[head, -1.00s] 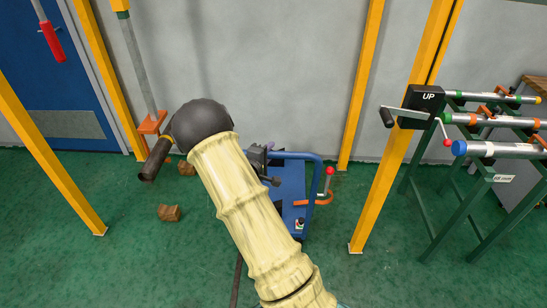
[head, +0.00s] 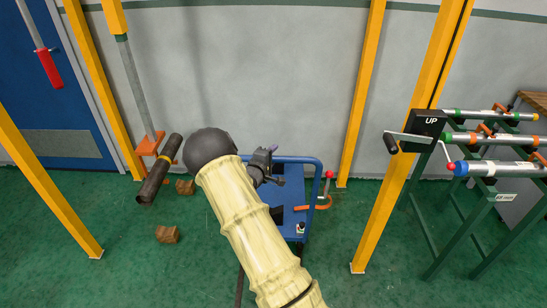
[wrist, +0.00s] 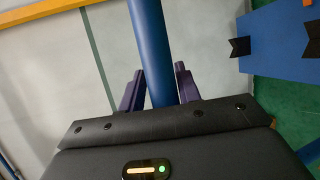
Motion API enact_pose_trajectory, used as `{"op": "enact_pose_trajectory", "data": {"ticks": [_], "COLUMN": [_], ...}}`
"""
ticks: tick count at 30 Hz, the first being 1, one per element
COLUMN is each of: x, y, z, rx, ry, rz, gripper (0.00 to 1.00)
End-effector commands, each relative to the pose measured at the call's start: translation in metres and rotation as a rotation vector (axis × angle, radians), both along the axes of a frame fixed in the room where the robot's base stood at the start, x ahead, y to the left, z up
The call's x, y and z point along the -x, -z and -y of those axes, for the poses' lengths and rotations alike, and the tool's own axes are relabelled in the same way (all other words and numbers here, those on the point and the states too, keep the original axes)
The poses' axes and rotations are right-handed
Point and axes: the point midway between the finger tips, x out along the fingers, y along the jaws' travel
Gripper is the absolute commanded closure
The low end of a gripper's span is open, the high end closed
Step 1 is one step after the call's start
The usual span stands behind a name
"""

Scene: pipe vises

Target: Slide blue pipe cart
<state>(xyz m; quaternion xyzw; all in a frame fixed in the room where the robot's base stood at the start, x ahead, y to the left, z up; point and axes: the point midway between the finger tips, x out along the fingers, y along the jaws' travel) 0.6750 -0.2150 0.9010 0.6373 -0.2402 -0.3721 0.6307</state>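The blue cart (head: 293,218) stands on the green floor in the middle of the head view, partly hidden behind my arm. Its blue tube handle (head: 314,165) rises at the back; the blue tube also shows in the wrist view (wrist: 152,50). My gripper (head: 274,166) is at the handle's upper left corner. In the wrist view its purple fingers (wrist: 160,88) stand apart, one on each side of the blue tube. I see no clear grip on it. Blue deck with dark notched blocks (wrist: 240,47) shows at the right of the wrist view.
Yellow posts (head: 361,95) stand behind and to the right (head: 400,150). A green rack (head: 470,215) with pipes is at the right. A dark pipe (head: 159,170) and brown blocks (head: 167,234) lie left. Green floor in front is mostly clear.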

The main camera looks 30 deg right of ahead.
Motion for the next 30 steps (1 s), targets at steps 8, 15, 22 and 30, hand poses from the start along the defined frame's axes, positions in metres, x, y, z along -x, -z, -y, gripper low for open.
{"op": "enact_pose_trajectory", "data": {"ticks": [8,15,22,30], "x": [0.002,0.009,0.031,0.064], "y": [0.002,0.001,-0.006,-0.016], "z": [0.002,-0.006,-0.037,-0.080], "rx": [-0.003,-0.004,-0.004,-0.004], "ry": [0.005,0.005,0.002,0.001], "rz": [-0.005,-0.007,-0.006,-0.005], "gripper": [0.55,0.55,0.55,0.55]}}
